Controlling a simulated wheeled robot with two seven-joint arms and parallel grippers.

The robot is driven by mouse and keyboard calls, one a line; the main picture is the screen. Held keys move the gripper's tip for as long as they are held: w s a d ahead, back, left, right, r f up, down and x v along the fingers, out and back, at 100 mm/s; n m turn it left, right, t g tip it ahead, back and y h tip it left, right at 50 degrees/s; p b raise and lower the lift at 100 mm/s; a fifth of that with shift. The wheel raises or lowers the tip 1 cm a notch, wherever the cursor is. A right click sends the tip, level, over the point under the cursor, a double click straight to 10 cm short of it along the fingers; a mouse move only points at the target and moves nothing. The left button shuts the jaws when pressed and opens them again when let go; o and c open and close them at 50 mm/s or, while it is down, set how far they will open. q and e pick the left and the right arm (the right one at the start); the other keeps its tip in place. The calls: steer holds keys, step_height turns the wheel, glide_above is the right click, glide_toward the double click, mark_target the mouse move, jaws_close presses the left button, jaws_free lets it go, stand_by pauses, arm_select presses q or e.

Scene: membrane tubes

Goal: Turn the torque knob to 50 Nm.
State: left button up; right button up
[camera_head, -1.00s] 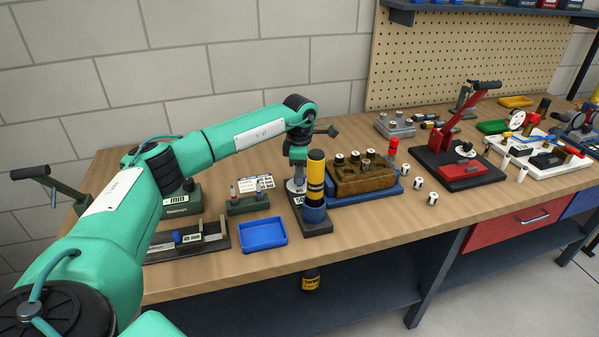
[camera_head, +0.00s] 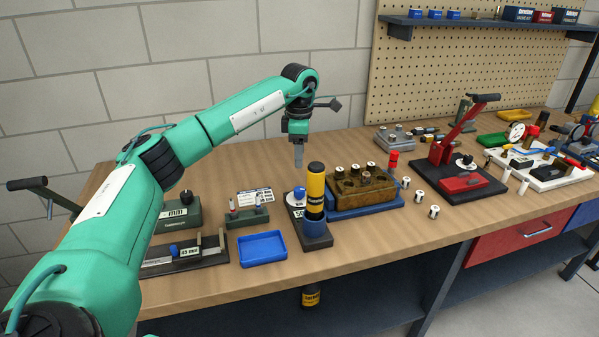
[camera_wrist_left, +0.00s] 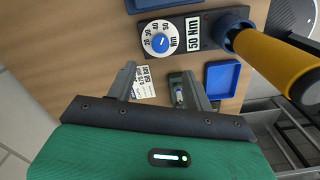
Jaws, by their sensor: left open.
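The torque knob (camera_head: 299,196) is a small blue knob on a white dial, on a dark base in the middle of the bench. A yellow and black torque tool (camera_head: 316,187) stands upright in a blue holder on the same base. My left gripper (camera_head: 299,164) is open and empty, above the knob and apart from it. My right gripper is not in view.
A blue tray (camera_head: 262,249) lies left of the base. A green block (camera_head: 246,217) with small parts and a card is behind the tray. A brown block with plugs on a blue plate (camera_head: 380,207) stands close on the right. The bench behind is fairly clear.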

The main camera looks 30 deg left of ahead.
arm_select(q)
step_height(320, 180, up, 3)
steer(key=shift+f, duration=0.1)
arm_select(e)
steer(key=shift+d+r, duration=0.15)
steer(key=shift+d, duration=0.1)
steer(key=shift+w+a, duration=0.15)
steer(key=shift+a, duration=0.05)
